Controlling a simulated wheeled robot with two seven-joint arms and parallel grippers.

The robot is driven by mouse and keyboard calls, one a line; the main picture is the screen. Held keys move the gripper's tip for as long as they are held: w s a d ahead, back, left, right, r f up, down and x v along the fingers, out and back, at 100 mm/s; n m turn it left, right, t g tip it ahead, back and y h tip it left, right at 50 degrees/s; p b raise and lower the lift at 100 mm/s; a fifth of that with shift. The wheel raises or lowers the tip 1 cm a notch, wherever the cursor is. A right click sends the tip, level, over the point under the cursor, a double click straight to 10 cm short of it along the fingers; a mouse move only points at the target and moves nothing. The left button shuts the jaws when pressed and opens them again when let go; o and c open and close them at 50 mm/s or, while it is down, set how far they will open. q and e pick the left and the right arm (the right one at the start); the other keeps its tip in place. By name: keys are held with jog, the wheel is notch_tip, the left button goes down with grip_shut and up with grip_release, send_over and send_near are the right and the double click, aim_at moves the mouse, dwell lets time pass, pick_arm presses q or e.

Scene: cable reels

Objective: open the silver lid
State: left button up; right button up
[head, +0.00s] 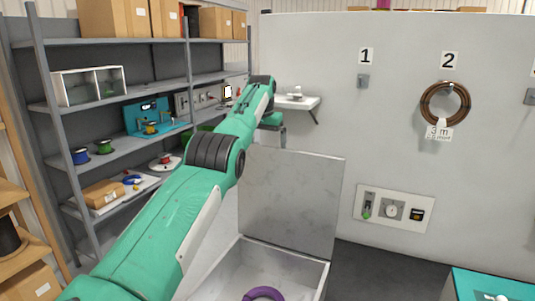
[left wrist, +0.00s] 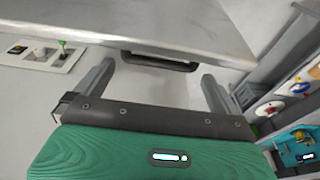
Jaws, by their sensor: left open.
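The silver lid (head: 288,200) stands up at the back of an open grey box (head: 285,262), and I see its inner face in the head view. In the left wrist view the lid (left wrist: 165,22) spans the top, with a dark bar handle (left wrist: 160,62) at its edge. My left gripper (left wrist: 158,74) is open, its two fingers apart on either side of the handle, not closed on it. In the head view the left arm reaches past the lid's left side, and the fingertips are hard to make out. My right gripper is in neither view.
A purple coil (head: 264,293) lies in the box. Grey shelves (head: 125,145) with reels and cartons stand left. A wall panel with controls (head: 394,208) and a hung brown coil (head: 445,103) are right. A teal-topped table (head: 490,285) stands at the lower right.

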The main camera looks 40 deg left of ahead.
pick_arm(q)
notch_tip(320, 180, up, 9)
jog(key=s+p, duration=0.1)
jog(key=p, duration=0.1)
jog(key=shift+s+d, duration=0.25)
jog(key=shift+s, duration=0.15)
